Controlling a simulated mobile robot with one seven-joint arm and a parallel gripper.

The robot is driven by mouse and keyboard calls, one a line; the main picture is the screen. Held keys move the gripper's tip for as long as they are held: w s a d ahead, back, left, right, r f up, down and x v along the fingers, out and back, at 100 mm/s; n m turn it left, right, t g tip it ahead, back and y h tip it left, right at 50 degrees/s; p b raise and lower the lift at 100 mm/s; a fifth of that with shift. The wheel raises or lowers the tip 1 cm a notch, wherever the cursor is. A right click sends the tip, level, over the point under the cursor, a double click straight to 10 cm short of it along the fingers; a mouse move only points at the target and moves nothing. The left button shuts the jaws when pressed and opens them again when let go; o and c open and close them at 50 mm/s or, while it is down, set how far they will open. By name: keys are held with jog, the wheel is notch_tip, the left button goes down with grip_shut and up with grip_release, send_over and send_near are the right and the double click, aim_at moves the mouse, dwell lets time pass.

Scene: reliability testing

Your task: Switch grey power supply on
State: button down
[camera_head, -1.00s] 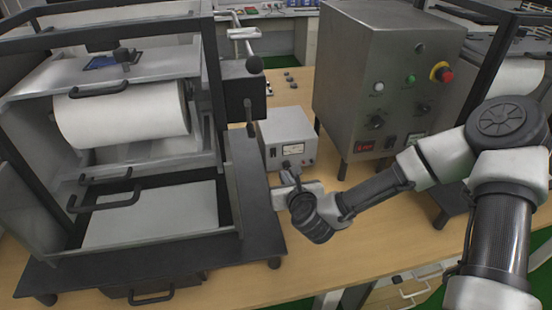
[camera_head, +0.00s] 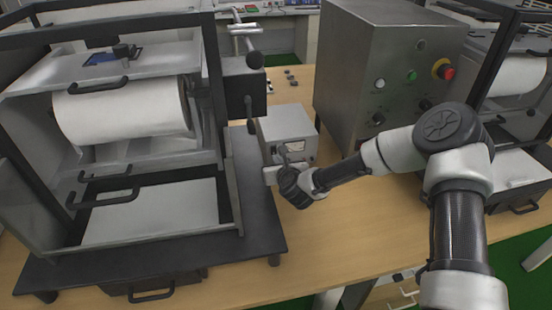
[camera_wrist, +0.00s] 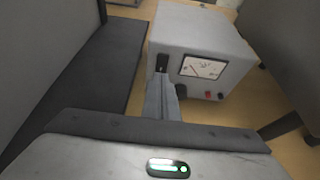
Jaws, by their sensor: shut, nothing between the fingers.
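The grey power supply (camera_head: 288,126) is a small box on the wooden table, between the large roller machine and the metal control cabinet. In the wrist view the power supply (camera_wrist: 200,32) shows its front with a white dial meter (camera_wrist: 204,68), a black switch (camera_wrist: 162,61) at the left and small red and dark terminals below the meter. My gripper (camera_wrist: 163,80) is shut and empty, its fingertips right at or just below the switch; I cannot tell whether they touch. In the head view my gripper (camera_head: 284,160) is in front of the box and covers part of its front.
The roller machine (camera_head: 262,215) on a dark base stands close at the left. The metal cabinet (camera_head: 350,80), with buttons and a red emergency stop (camera_head: 446,72), stands close at the right. Bare table (camera_head: 345,215) lies in front.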

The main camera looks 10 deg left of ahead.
aim_at(274, 151)
jog(key=shift+x, duration=0.8)
jog(key=shift+r, duration=0.15)
jog(key=f+b, duration=0.1)
jog(key=b, duration=0.2)
jog(key=shift+w+t, duration=0.2)
jog(key=shift+t, duration=0.1)
jog(key=shift+a+r+p, duration=0.1)
jog(key=shift+r+p, duration=0.25)
jog(key=shift+r, duration=0.25)
